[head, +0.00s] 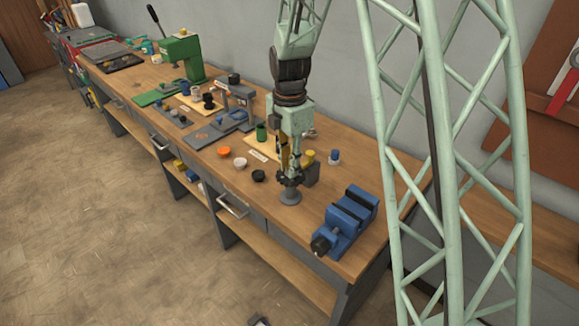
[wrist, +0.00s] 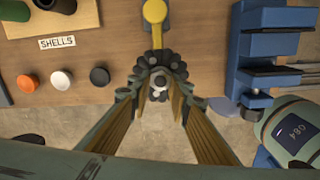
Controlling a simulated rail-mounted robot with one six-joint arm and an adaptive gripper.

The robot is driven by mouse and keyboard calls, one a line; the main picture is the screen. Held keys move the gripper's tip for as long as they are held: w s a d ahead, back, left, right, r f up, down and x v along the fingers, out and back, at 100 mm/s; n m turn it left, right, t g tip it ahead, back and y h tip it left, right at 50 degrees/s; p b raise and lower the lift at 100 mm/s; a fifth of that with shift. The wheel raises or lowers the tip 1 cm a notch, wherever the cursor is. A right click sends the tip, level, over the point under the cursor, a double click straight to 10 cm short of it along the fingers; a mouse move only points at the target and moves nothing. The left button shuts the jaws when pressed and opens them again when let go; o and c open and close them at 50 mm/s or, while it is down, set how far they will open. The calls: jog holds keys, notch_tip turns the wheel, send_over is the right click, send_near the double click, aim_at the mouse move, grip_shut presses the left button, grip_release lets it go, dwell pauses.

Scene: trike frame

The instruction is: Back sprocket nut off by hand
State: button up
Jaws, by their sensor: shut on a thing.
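The fingers hide most of the nut and the top of the stand. I cannot tell whether the nut is still on its thread.
A blue vise (head: 347,222) stands close on the right. A yellow-topped piece (head: 309,156) is just behind my gripper. Orange (head: 224,152), white (head: 240,163) and black (head: 258,176) cups lie to the left. The floor is open in front.

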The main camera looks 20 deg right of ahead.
jog(key=shift+s+f+n, duration=0.15)
jog(key=shift+n, duration=0.45)
jog(key=o, duration=0.9)
jog(key=shift+r, duration=0.2)
jog(key=shift+w+r, duration=0.2)
jog(key=shift+r, duration=0.9)
jog(key=shift+s+r, duration=0.1)
jog(key=shift+r, duration=4.7)
